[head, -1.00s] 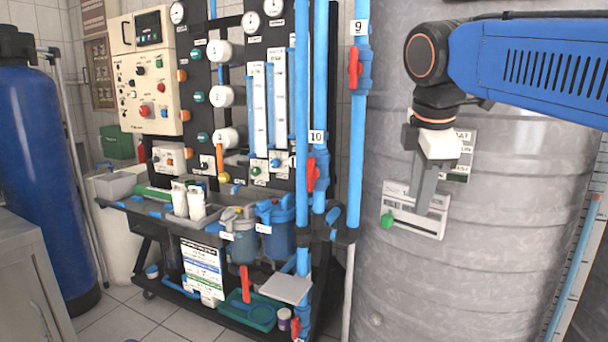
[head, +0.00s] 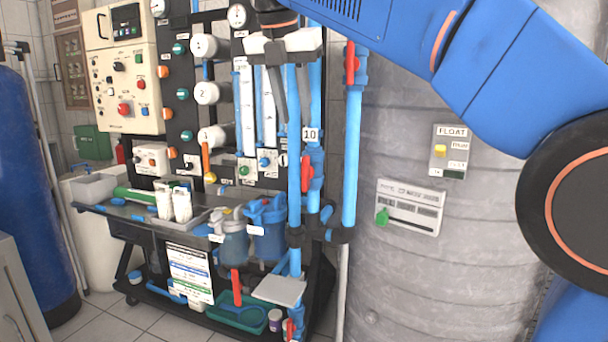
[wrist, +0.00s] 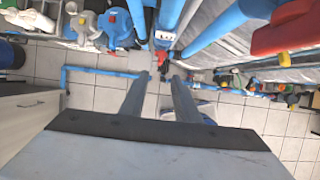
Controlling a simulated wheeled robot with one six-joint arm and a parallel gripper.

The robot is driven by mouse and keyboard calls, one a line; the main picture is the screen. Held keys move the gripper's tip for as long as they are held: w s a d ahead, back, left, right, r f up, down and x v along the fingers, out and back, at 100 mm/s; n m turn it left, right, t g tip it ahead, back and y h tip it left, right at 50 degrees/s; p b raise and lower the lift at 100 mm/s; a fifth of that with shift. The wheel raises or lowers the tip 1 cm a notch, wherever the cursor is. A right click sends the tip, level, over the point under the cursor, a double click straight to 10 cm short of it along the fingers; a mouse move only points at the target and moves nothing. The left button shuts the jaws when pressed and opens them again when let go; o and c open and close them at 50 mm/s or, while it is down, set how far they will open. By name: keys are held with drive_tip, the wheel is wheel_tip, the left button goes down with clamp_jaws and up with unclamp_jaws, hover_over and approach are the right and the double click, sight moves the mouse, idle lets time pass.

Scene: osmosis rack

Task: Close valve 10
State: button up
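Valve 10 is on a blue vertical pipe in the head view, marked by a white "10" label (head: 310,134). Its red handle (head: 307,172) stands upright, roughly along the pipe. My gripper (head: 270,112) points down in front of the rack's panel, above and left of the valve 10 handle and apart from it. In the wrist view my gripper (wrist: 158,84) shows two grey fingers apart with nothing held between them. A large red handle (wrist: 285,30) is at the upper right of the wrist view; I cannot tell which valve it belongs to.
Another red valve handle (head: 350,63) is on the pipe to the right. Blue pipes (head: 293,160) stand close together. A grey tank (head: 450,270) is at the right, a blue filter housing (head: 268,228) lower left of valve 10. Tiled floor (wrist: 105,98) lies below.

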sight(305, 174)
drive_tip(key=x, duration=1.6)
drive_tip(key=shift+f, duration=0.25)
clamp_jaws()
